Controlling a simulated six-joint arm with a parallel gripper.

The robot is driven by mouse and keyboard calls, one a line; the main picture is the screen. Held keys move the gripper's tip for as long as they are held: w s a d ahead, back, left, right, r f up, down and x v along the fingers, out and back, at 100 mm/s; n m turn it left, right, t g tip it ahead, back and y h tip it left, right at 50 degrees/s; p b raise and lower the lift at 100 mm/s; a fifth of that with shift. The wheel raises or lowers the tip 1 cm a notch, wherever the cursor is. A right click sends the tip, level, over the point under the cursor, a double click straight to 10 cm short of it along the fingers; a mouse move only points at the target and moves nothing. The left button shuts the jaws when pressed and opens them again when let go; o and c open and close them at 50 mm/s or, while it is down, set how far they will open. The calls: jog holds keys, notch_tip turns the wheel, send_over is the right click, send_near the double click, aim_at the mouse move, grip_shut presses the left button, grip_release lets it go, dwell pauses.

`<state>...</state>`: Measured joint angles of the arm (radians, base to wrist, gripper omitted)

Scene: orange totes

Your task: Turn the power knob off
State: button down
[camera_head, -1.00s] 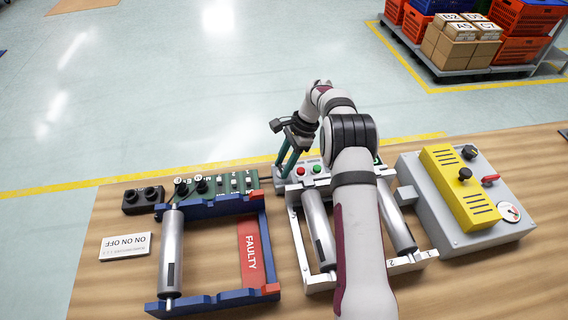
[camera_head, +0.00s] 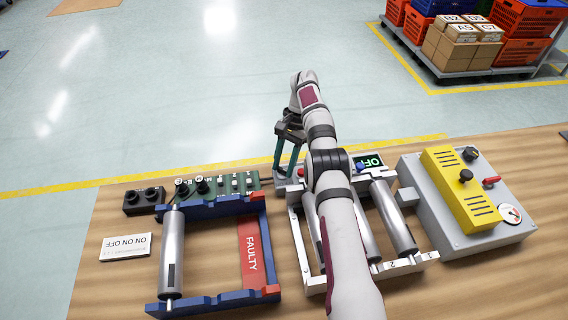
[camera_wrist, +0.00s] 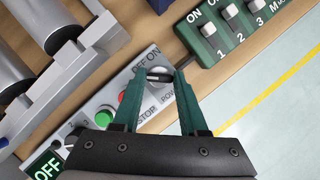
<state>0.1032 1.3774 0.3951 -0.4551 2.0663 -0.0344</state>
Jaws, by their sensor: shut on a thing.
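The power knob (camera_wrist: 159,77) is a small, dark, round knob on the light control panel, under an "OFF ON" label in the wrist view. My gripper (camera_wrist: 160,80) has its teal fingers on both sides of the knob and is shut on it. The fingers partly hide the "POWER" label, and the knob's exact pointing is hard to read. A small display (camera_wrist: 47,164) on the same panel reads "OFF" in green. In the head view my gripper (camera_head: 283,176) reaches down to the left end of the panel, where it hides the knob.
A red button (camera_wrist: 122,96) and a green button (camera_wrist: 104,114) sit close beside the fingers. A green switch board (camera_head: 225,185) stands left of the panel. A grey box with a yellow cover (camera_head: 455,190) stands right. A blue frame (camera_head: 205,296) lies at left.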

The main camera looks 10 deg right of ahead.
dwell(0.4)
jog(key=shift+c, duration=2.2)
grip_release()
notch_tip(320, 180, up, 4)
jog(key=shift+d+r, duration=0.15)
jog(key=shift+r, duration=0.05)
jog(key=s+d+r, duration=0.6)
jog(key=d, duration=0.3)
jog(key=shift+d+r, duration=0.3)
jog(key=shift+d, duration=0.05)
